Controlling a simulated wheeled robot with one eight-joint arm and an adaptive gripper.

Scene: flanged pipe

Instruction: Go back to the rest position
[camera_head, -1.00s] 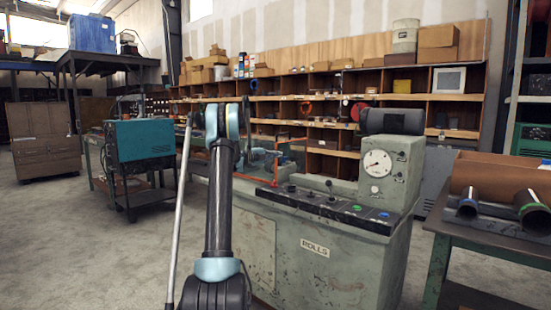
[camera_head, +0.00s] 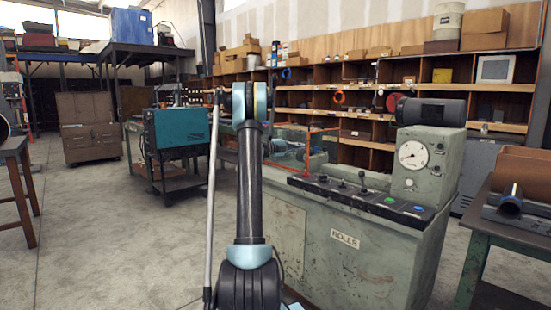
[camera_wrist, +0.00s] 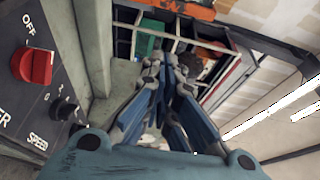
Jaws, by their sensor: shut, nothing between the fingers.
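My gripper (camera_wrist: 166,75) shows in the wrist view, with blue fingers closed together and nothing held. It is near a machine's control panel (camera_wrist: 45,90) with a red knob, which lies to its left in that view. In the head view my arm rises in front of the green-grey ROLLS machine (camera_head: 345,240). My gripper is hard to make out there, mostly hidden behind the arm. A short pipe with a dark end (camera_head: 510,203) lies on the bench at the right edge, apart from my arm.
The right bench (camera_head: 483,238) stands close to the ROLLS machine. A teal machine (camera_head: 178,130) on a cart is left of my arm. A table (camera_head: 14,150) stands at the far left. Shelves (camera_head: 345,112) line the back. The floor (camera_head: 110,235) at left is open.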

